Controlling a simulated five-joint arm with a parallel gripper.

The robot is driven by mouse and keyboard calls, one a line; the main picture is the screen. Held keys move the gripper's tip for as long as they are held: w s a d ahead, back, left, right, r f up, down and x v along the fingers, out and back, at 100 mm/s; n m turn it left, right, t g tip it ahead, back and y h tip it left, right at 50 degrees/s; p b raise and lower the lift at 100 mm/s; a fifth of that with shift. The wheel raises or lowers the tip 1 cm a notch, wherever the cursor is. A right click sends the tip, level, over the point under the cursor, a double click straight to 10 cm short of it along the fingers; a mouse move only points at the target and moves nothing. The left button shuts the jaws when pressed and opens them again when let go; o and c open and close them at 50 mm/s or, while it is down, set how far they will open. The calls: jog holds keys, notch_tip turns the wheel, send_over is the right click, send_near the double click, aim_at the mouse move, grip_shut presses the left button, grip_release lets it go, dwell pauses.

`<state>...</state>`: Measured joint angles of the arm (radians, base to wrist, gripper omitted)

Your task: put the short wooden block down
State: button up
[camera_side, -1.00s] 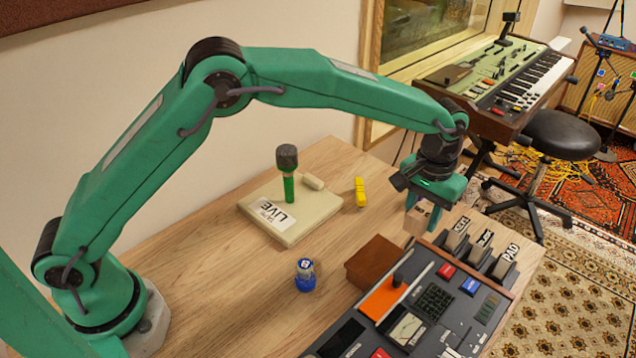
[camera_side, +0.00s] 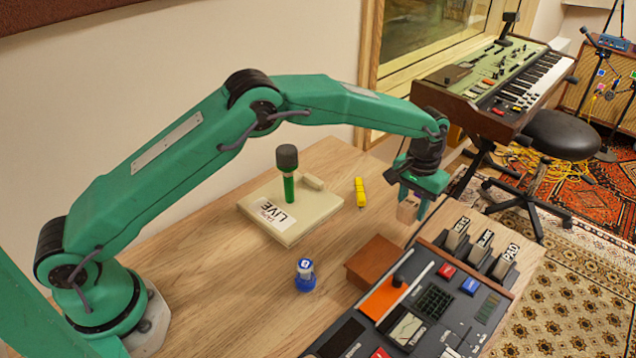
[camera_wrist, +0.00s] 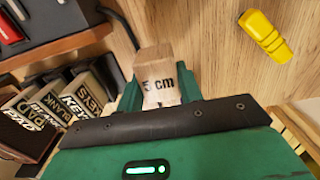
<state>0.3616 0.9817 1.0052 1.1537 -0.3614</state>
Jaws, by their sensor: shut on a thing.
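The short wooden block (camera_side: 408,209) is pale wood and is held between the two fingers of my gripper (camera_side: 411,208) near the right side of the table. In the wrist view the block (camera_wrist: 158,82) shows the marking "5 cm" between the green fingers of my gripper (camera_wrist: 158,90). My gripper is shut on it and points down, left of the labelled blocks and behind the mixing console. The block's underside is near the table top (camera_side: 345,225); I cannot tell whether it touches.
A brown box (camera_side: 374,262) is in front.

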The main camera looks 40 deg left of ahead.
aim_at(410, 215)
jog(key=shift+f, duration=1.6)
jog(key=shift+f, duration=0.15)
jog(key=o, duration=1)
notch_tip(410, 215, up, 11)
jog(key=shift+r, duration=0.7)
